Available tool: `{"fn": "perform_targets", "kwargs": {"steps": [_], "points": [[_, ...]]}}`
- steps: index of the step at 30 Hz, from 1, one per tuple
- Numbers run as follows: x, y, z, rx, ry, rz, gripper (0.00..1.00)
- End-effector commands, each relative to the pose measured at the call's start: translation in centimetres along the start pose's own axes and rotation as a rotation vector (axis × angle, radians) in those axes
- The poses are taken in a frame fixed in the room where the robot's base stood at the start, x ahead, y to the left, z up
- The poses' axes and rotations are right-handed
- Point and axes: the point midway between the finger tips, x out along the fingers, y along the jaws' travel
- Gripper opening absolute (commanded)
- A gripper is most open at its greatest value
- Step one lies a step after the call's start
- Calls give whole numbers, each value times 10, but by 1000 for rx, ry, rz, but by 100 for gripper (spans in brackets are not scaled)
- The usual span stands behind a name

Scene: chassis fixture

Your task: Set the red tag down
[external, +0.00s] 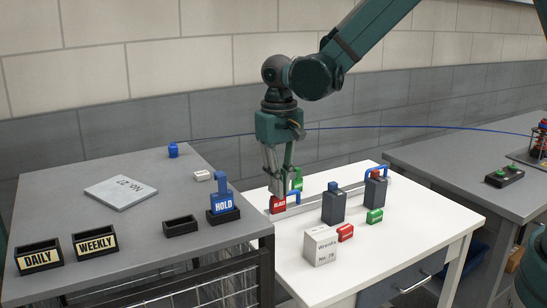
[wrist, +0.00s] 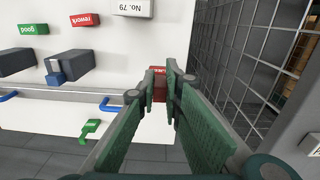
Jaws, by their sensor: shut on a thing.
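My gripper (external: 280,186) points down at the left end of the white table (external: 440,208). It is shut on a red tag (external: 278,204) with white lettering that I cannot read for sure. In the wrist view the red tag (wrist: 159,88) sits between the fingertips (wrist: 163,82), partly hidden by them. The tag is low at the table's left edge; I cannot tell whether it touches the surface. Another red tag, the rework tag (external: 345,232), lies apart on the white table and also shows in the wrist view (wrist: 84,20).
A white box (external: 320,246) stands at the table's front. The grey bench at left holds a blue HOLD tag (external: 223,203) in a black holder and an empty black holder (external: 181,227).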

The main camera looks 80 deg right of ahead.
Motion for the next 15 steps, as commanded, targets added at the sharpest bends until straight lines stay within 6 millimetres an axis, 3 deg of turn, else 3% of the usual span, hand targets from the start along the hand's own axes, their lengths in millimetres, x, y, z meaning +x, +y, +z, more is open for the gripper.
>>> {"fn": "perform_targets", "kwargs": {"steps": [9, 15], "points": [[1, 0, 0, 0, 0, 0, 1], [15, 0, 0, 0, 0, 0, 1]]}}
